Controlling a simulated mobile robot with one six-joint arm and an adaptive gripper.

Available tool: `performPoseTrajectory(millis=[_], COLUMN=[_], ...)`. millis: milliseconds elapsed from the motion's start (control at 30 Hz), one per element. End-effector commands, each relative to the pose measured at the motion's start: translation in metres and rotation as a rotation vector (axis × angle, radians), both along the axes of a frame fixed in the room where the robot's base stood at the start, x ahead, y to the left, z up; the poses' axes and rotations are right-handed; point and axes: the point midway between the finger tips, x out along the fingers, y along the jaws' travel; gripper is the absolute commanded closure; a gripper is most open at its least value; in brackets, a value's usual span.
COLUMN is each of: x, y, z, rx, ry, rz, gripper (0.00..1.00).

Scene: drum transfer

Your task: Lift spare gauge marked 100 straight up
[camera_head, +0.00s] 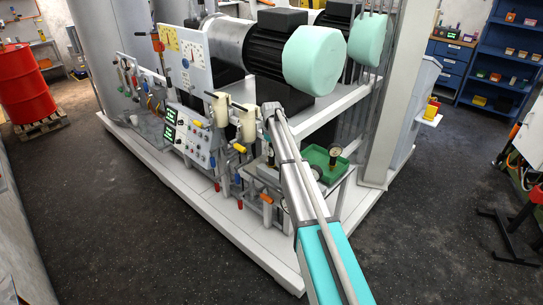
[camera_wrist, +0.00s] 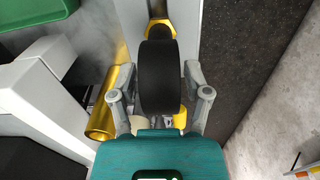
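In the wrist view a black round gauge (camera_wrist: 158,80) is seen edge-on, with a brass fitting (camera_wrist: 159,30) at its top end. My gripper (camera_wrist: 159,78) has one grey finger on each side of it, with the fingertips close against its sides; it looks shut on the gauge. The dial faces away, so no marking can be read. In the head view my arm reaches toward the bench and hides my fingers. A small dark gauge (camera_head: 334,151) shows at the green tray (camera_head: 316,155), to the right of my arm; I cannot tell whether it is the same one.
A gold cylinder (camera_wrist: 110,103) lies left of my fingers in the wrist view. The green tray's edge (camera_wrist: 45,12) shows at upper left. Pipes, cream cups (camera_head: 221,108) and a control panel (camera_head: 190,135) crowd the skid left of my arm. Dark floor (camera_head: 430,220) is open at right.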

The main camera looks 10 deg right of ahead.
Motion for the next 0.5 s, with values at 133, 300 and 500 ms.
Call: performPoseTrajectory(millis=[133, 300, 500], x=[-0.0001, 0.0000, 0.0001], y=[-0.0001, 0.0000, -0.0001], z=[0.0000, 0.0000, 0.0000], rx=[0.000, 0.000, 0.000], ry=[0.000, 0.000, 0.000], rz=[0.000, 0.000, 0.000], gripper=[0.76, 1.00, 1.00])
